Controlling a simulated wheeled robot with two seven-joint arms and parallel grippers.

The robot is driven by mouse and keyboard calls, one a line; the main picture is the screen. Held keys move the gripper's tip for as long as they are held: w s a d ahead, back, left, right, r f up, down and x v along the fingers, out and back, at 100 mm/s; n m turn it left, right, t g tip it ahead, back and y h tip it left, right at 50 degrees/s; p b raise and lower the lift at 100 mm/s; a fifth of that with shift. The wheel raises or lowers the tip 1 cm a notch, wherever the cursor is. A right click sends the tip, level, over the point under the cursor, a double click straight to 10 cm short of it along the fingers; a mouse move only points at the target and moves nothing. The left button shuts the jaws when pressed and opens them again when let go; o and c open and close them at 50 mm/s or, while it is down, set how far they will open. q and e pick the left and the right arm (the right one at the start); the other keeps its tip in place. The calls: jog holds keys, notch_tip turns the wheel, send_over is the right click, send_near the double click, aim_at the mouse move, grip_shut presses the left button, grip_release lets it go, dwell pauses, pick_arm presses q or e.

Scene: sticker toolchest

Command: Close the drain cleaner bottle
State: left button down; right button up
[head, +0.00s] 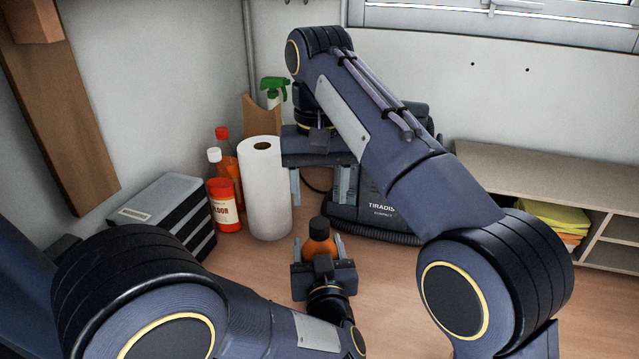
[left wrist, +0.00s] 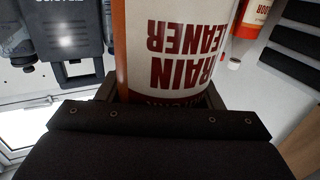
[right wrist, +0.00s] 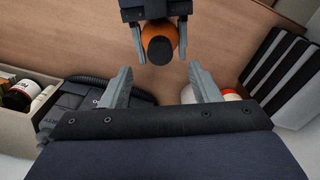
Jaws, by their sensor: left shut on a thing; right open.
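The drain cleaner bottle (head: 320,247) is orange with a dark cap (head: 319,226) on its top. In the right wrist view the dark round cap (right wrist: 158,50) faces the camera. I cannot tell whether the cap is tight. My right gripper (head: 319,190) is open and empty, pointing down above and behind the bottle. Its fingers (right wrist: 160,85) are apart from the cap.
A white paper roll (head: 265,195) stands left of the bottle, with red-orange floor cleaner bottles (head: 226,205) beside it. A grey drawer case (head: 165,212) is further left. A black vacuum case (head: 375,215) stands behind. A low shelf (head: 530,175) is at right.

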jog(key=shift+r, duration=0.6)
pick_arm(q)
jog(key=shift+c, duration=1.6)
grip_release()
pick_arm(e)
notch_tip(320, 180, down, 2)
jog(key=shift+f+b, duration=0.1)
jog(key=shift+b, duration=1)
pick_arm(q)
jog(key=s, duration=0.7)
jog(key=shift+s+d, duration=0.4)
jog(key=shift+d, duration=0.05)
